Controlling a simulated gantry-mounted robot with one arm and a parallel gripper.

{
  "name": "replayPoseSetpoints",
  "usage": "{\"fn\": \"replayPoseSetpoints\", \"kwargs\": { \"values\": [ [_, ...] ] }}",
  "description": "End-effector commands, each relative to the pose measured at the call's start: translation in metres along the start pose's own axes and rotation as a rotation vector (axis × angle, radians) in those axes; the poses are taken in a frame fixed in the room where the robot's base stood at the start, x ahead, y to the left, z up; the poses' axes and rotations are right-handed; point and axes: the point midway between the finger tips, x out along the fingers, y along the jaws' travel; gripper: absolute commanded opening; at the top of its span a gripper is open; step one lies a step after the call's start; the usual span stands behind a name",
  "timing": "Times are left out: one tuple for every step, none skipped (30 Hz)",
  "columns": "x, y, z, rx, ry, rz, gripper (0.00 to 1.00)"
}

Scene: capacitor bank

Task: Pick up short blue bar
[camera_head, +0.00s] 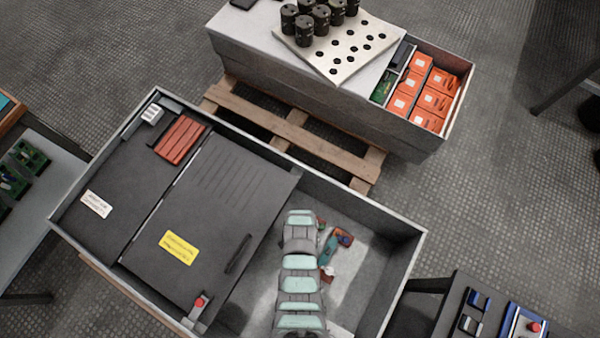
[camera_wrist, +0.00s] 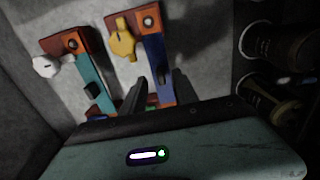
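The short blue bar (camera_wrist: 156,68) has orange-brown end blocks and a yellow knob (camera_wrist: 122,42) beside its upper end. In the wrist view it runs down between the two dark fingers of my gripper (camera_wrist: 161,95). The fingers stand apart, one on each side of its lower part; I cannot tell how far above it they are. The bar's lowest end is hidden by my gripper body. In the head view, the blue bar (camera_head: 345,238) lies on the grey floor of the open bay, right of my arm, which hides my fingers.
A teal bar (camera_wrist: 93,80) with orange ends and a white knob (camera_wrist: 45,66) lies left of the blue bar. Dark cylindrical parts (camera_wrist: 275,42) stand close on the right. Bay walls (camera_head: 395,285) surround the space; a black cover (camera_head: 215,215) lies left.

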Motion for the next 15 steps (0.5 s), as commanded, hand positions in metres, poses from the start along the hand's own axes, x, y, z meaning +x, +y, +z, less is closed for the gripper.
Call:
{"fn": "replayPoseSetpoints", "kwargs": {
  "values": [
    [0.0093, -0.0007, -0.0008, 0.000, 0.001, -0.001, 0.36],
    [0.0112, -0.0006, -0.0005, 0.000, 0.000, -0.001, 0.36],
    [0.0123, -0.0005, -0.0003, 0.000, 0.000, -0.001, 0.36],
    [0.0123, -0.0005, -0.0002, 0.000, 0.000, -0.001, 0.36],
    [0.0118, -0.0005, -0.0002, 0.000, 0.001, -0.001, 0.36],
    [0.0111, -0.0005, -0.0001, 0.000, 0.001, -0.001, 0.36],
    [0.0109, -0.0005, 0.0000, 0.000, 0.000, -0.001, 0.36],
    [0.0108, -0.0005, 0.0001, 0.000, 0.000, -0.001, 0.36],
    [0.0107, -0.0004, 0.0000, 0.000, 0.001, -0.001, 0.36],
    [0.0107, -0.0005, 0.0000, 0.000, 0.001, -0.001, 0.33],
    [0.0107, -0.0004, 0.0002, 0.000, 0.000, -0.001, 0.31],
    [0.0107, -0.0004, 0.0002, 0.000, 0.000, -0.001, 0.27],
    [0.0107, -0.0004, 0.0001, 0.000, 0.000, -0.001, 0.25],
    [0.0107, -0.0004, 0.0002, 0.000, 0.000, -0.001, 0.22],
    [0.0107, -0.0004, 0.0002, 0.000, 0.000, -0.001, 0.19]
  ]
}}
